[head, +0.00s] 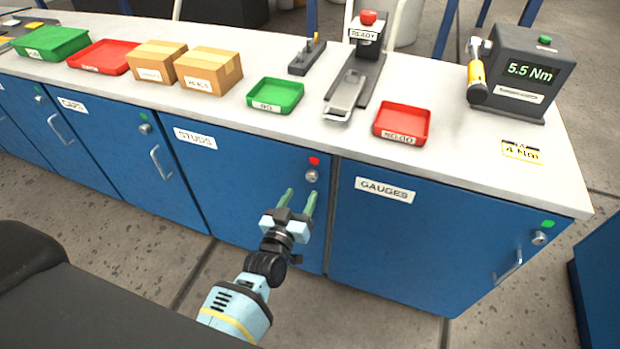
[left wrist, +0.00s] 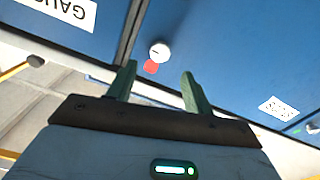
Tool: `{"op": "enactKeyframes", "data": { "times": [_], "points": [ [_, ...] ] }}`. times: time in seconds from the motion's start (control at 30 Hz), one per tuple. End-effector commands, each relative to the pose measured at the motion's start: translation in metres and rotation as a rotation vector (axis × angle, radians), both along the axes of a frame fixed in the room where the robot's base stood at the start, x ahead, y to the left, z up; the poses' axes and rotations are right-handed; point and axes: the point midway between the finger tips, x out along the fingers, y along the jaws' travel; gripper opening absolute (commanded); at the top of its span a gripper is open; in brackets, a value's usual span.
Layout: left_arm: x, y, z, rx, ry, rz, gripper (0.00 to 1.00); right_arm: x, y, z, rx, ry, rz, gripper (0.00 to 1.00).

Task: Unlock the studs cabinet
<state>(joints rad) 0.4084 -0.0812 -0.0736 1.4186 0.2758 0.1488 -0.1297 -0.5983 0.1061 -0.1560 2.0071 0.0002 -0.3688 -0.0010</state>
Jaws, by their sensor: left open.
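The studs cabinet (head: 205,170) is a blue door labelled STUDS below the counter. Its round silver lock (head: 311,176) sits near the door's upper right corner, under a red marker (head: 314,161). My left gripper (head: 301,192) is open and empty, its two green fingers pointing toward the door just below the lock. In the left wrist view the lock (left wrist: 159,52) and the red marker (left wrist: 151,67) lie beyond and between the fingertips (left wrist: 158,72), apart from them. The door's handle is not visible, perhaps hidden behind my gripper. My right gripper is not in view.
The GAUGES cabinet (head: 440,235) stands to the right and the CAPS cabinet (head: 115,140) to the left, both with green markers. The counter above holds a green tray (head: 275,96), a red tray (head: 402,123), boxes (head: 208,70) and a 5.5 Nm tester (head: 520,72).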

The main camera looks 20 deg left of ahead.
Motion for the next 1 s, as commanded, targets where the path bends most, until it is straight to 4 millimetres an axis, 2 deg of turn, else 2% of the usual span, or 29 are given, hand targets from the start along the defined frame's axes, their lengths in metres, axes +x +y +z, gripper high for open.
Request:
{"op": "enactKeyframes", "data": {
  "times": [0.3,0.5,0.87,0.9,1.0],
  "points": [
    [0.045,-0.001,0.000,0.000,0.000,0.000,0.51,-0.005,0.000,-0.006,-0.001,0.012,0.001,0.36],
    [0.063,-0.002,0.000,-0.001,0.000,0.000,0.51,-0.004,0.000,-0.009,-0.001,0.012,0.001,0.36],
    [0.068,-0.002,0.000,0.000,0.000,0.000,0.51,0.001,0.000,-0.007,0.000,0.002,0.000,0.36],
    [0.068,-0.002,0.000,0.000,0.000,0.000,0.50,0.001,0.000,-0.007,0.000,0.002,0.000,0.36],
    [0.067,-0.002,0.000,0.000,0.000,0.000,0.37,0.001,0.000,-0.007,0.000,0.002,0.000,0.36]
  ]
}}
